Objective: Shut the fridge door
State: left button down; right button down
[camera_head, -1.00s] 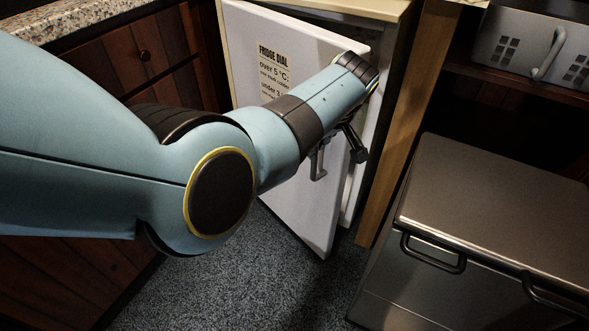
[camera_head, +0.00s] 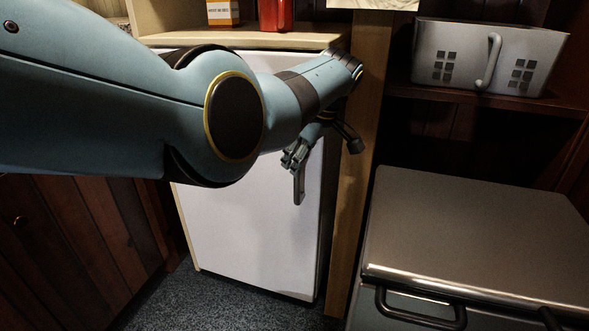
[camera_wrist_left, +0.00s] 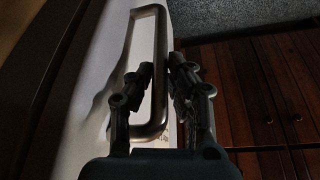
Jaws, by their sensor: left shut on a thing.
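The white fridge door (camera_head: 245,235) faces me in the head view, its front roughly in line under the pale wooden top. My arm covers its upper part, and I cannot tell whether a small gap is left at its edge. My left gripper (camera_head: 297,160) is at the door's upper right, shut on the grey door handle (camera_head: 299,188). In the left wrist view the looped handle (camera_wrist_left: 150,12) stands out from the white door, with one bar between the fingers (camera_wrist_left: 163,80). My right gripper is not in view.
A metal chest with a dark handle (camera_head: 420,308) stands at the right. A grey basket (camera_head: 490,55) sits on the shelf above it. A wooden post (camera_head: 352,220) borders the fridge. A red container (camera_head: 278,14) stands on top. Speckled floor (camera_head: 200,305) is free in front.

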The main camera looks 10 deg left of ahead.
pick_arm(q)
jog(key=shift+w+f, duration=0.1)
jog(key=shift+w, duration=0.05)
jog(key=c, duration=1.6)
grip_release()
jog(key=o, duration=0.3)
jog(key=shift+s, duration=0.2)
